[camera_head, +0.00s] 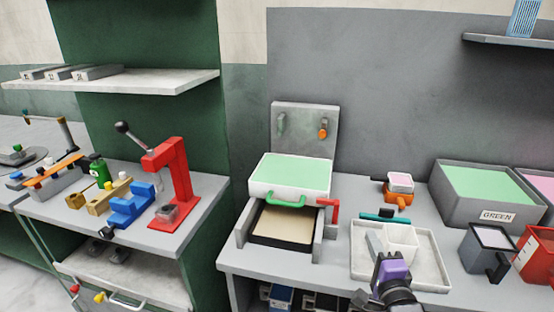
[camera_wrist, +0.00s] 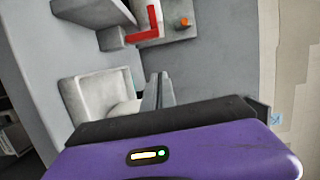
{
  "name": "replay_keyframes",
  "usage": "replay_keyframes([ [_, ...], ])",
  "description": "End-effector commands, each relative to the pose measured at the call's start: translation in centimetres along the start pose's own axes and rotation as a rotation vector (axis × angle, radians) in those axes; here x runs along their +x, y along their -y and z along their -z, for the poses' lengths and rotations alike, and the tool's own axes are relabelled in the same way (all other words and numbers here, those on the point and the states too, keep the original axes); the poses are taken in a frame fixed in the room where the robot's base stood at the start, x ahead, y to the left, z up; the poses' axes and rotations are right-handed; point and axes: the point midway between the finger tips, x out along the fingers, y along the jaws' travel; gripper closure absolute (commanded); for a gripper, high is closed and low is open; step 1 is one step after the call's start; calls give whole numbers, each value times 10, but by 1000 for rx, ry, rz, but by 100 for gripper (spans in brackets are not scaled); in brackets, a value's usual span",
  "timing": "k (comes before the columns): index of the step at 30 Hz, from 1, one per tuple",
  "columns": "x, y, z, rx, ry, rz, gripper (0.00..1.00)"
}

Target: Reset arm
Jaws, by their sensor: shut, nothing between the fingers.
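My gripper (camera_head: 373,240) is at the lower right of the head view, with its purple wrist (camera_head: 393,272) over the front part of a white tray (camera_head: 436,268). Its two fingers (camera_wrist: 158,88) are together and hold nothing in the wrist view. The fingers hide part of the tray. Whether they touch anything in it I cannot tell.
A white container (camera_head: 403,240) and a teal-handled tool (camera_head: 377,216) are at the tray. To its left stands a foam press with a green-topped lid (camera_head: 290,174) and red lever (camera_head: 334,208). A GREEN bin (camera_head: 449,206) and a dark cup (camera_head: 489,242) stand right.

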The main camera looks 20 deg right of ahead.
Motion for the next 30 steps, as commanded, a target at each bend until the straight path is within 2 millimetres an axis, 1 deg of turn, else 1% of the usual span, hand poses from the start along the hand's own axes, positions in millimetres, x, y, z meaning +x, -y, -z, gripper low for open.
replay_keyframes([
  [4,0,0,0,-21,0,0,100],
  [7,0,4,0,-101,-1,15,100],
  [8,0,7,0,-137,-2,25,100],
  [11,-3,27,-1,-287,-10,83,100],
  [12,-8,33,-2,-355,-14,103,100],
  [14,-20,36,-5,-458,-16,123,100],
  [17,-48,34,-14,-638,-13,149,100],
  [18,-61,31,-18,-711,-8,156,100],
  [20,-83,27,-25,-814,2,165,100],
  [21,-97,23,-29,-881,9,169,100],
  [23,-120,18,-35,-978,22,175,100],
  [24,-136,15,-39,-1039,31,179,100],
  [26,-160,11,-44,-1127,49,184,100],
  [27,-176,8,-48,-1181,63,185,100],
  [29,-199,5,-52,-1256,83,188,100],
  [30,-214,3,-54,-1302,98,189,100],
])
